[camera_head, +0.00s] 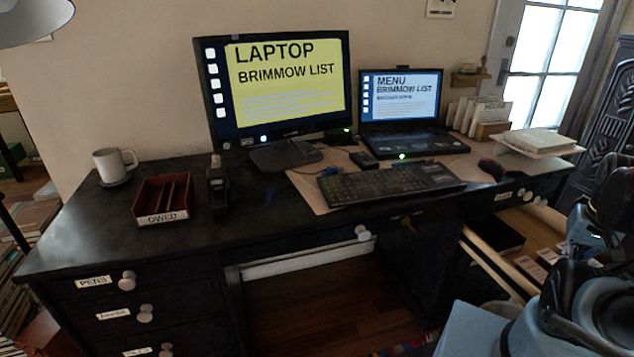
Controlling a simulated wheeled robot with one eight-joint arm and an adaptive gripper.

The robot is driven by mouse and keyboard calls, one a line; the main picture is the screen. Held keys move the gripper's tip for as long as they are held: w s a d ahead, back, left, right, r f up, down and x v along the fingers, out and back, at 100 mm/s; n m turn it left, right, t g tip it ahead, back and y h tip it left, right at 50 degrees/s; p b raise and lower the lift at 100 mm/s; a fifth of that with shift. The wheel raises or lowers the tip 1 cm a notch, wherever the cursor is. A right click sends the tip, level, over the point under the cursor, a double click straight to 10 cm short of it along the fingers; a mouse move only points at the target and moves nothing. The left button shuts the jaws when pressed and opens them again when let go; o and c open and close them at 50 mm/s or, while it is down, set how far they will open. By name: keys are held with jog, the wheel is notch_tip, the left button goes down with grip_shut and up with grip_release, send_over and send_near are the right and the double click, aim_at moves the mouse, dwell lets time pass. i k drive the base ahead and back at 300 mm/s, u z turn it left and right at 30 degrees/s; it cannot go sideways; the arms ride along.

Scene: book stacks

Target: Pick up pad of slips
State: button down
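I cannot pick out the pad of slips for certain. Several small pale cards or slips (530,268) with dark marks lie in the open drawer (497,270) at the right of the desk. A stack of white paper or pads (537,141) lies on the desk's right end. My arm fills the lower right corner, in front of the drawer's right part. What seems to be my gripper (592,236) is folded there, dark and blue-grey, apart from the desk top. Its fingers do not show clearly, and I see nothing held.
The black desk (90,232) carries a monitor (276,90), a laptop (401,110), a keyboard (388,182), a mouse (491,167), a mug (112,165) and an "OWED" tray (163,198). A card rack (487,129) stands at the back right. Kneehole floor looks clear.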

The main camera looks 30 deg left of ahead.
aim_at(529, 265)
jog(key=z, duration=0.05)
jog(key=k, duration=0.55)
